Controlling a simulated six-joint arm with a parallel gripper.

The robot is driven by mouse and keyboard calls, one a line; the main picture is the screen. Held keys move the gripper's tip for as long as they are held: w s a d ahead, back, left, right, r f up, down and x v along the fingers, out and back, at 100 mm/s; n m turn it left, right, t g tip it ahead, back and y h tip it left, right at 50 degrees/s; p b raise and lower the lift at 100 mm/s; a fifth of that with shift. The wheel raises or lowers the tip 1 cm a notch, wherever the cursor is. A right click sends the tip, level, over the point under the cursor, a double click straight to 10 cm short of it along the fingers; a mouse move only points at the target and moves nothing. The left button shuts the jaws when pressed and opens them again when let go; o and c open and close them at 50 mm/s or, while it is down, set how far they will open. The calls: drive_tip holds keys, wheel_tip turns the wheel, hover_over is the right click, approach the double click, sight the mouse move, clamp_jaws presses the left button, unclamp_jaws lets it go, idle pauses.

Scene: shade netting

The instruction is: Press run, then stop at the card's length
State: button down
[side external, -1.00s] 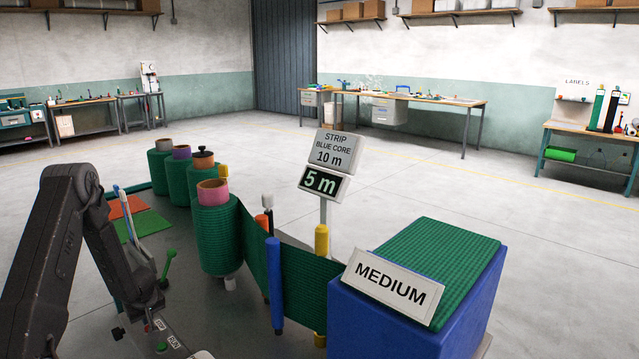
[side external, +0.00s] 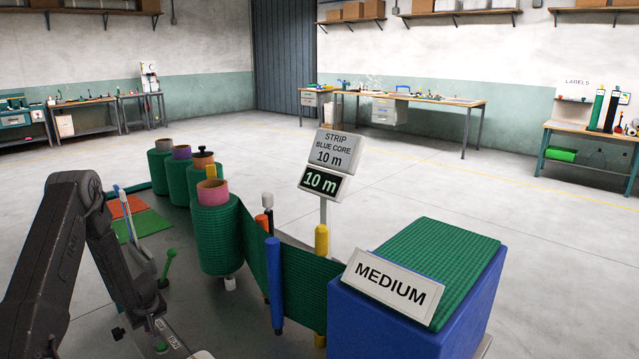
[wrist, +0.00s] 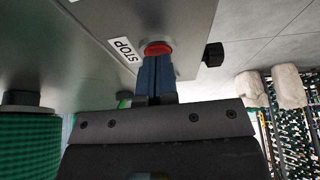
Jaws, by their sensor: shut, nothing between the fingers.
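The card (side external: 333,150) on a post reads "STRIP BLUE CORE 10 m". The display (side external: 323,183) below it reads "10 m". In the wrist view, my gripper (wrist: 157,60) is shut and empty, its blue fingertips at the red button (wrist: 157,47) beside the "STOP" label (wrist: 124,49). The tips overlap the button's near edge; I cannot tell whether it is pressed in. A green part (wrist: 124,100) shows partly hidden behind the gripper. Green netting (side external: 308,282) runs from a roll (side external: 216,240) past a blue post (side external: 274,283) toward a blue box (side external: 405,335).
A "MEDIUM" sign (side external: 394,283) leans on the blue box. Several more netting rolls (side external: 182,181) stand behind the front one. A black knob (wrist: 213,54) sits right of the stop button. A green-handled lever (side external: 168,268) stands near my arm. Workbenches line the far walls.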

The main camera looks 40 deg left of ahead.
drive_tip(key=shift+f, duration=0.1)
idle(0.3)
drive_tip(key=shift+r, duration=3.5)
drive_tip(key=w+d+r+m+t, duration=0.35)
drive_tip(key=w+d+r, duration=0.35)
drive_tip(key=w+r, duration=0.3)
drive_tip(key=w+d+r+m+t+h, duration=0.1)
drive_tip(key=w+d+r+m+t, duration=0.1)
drive_tip(key=d+r, duration=0.4)
drive_tip(key=w+d+r+m+t+h, duration=0.1)
drive_tip(key=w+d+r+m+h, duration=0.2)
drive_tip(key=d, duration=0.5)
drive_tip(key=s+d+r+m, duration=0.3)
drive_tip(key=d+r, duration=0.3)
drive_tip(key=d, duration=0.3)
drive_tip(key=s+d+r+m, duration=0.2)
drive_tip(key=s+d+m, duration=0.1)
drive_tip(key=s+d, duration=0.3)
drive_tip(key=s+d+r+m, duration=0.2)
drive_tip(key=s+d, duration=0.4)
drive_tip(key=s, duration=0.4)
drive_tip(key=shift+s+r+m+g+h, duration=0.35)
drive_tip(key=shift+m+g, duration=0.1)
drive_tip(key=shift+m, duration=0.3)
